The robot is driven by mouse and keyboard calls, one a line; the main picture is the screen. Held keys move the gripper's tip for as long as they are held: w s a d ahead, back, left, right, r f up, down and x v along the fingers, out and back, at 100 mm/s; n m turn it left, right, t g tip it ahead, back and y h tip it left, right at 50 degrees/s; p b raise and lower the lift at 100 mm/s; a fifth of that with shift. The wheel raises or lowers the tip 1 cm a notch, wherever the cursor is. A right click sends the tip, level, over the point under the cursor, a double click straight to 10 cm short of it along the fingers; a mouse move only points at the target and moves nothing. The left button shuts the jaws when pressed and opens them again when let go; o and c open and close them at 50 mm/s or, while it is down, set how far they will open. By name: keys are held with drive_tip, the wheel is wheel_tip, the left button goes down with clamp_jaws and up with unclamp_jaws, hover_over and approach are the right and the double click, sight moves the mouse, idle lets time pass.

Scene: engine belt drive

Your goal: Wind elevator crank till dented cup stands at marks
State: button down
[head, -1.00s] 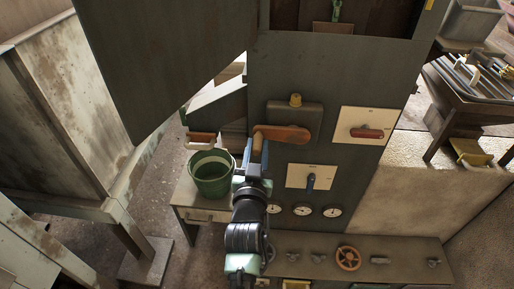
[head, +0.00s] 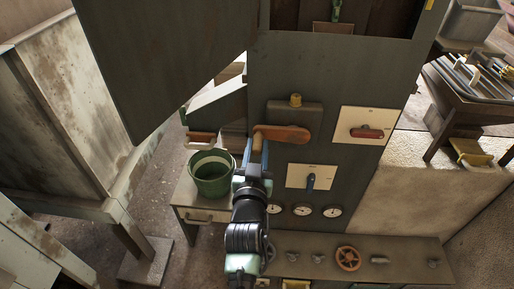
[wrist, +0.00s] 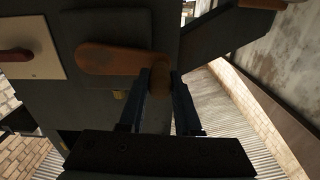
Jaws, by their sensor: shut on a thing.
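The elevator crank (head: 285,134) is an orange-brown arm on the front of the dark cabinet, lying nearly level with its handle end at the left. My gripper (head: 257,148) reaches up to that end. In the wrist view my gripper (wrist: 160,85) is shut on the crank's brown handle (wrist: 160,70), with a finger on each side. The crank arm (wrist: 105,59) runs left from it. A small green thing (head: 336,11) shows in the cabinet's upper opening, above a pale plate (head: 333,28). I cannot tell whether it is the dented cup, and I cannot make out marks.
A pale panel with a red handle (head: 367,133) is right of the crank; a panel with a blue lever (head: 310,181) is below. Several gauges and a bench with an orange handwheel (head: 348,258) are lower. A green bucket (head: 212,178) stands on a small table at left.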

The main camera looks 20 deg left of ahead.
drive_tip(key=shift+r, duration=0.1)
drive_tip(key=shift+d+r+m, duration=0.15)
drive_tip(key=shift+r+m, duration=0.7)
drive_tip(key=shift+m, duration=0.35)
drive_tip(key=r+m, duration=0.1)
drive_tip(key=r+m+p, duration=0.1)
drive_tip(key=shift+w+d+m, duration=0.15)
drive_tip(key=shift+d+m, duration=0.2)
drive_tip(key=shift+m, duration=0.05)
drive_tip(key=w+d+r+m+p, duration=0.2)
drive_tip(key=d+r+m+p, duration=0.2)
drive_tip(key=d+m, duration=0.3)
drive_tip(key=shift+d+r+m+p, duration=0.2)
drive_tip(key=shift+m+p, duration=0.2)
drive_tip(key=shift+m, duration=2.1)
drive_tip(key=shift+d, duration=0.1)
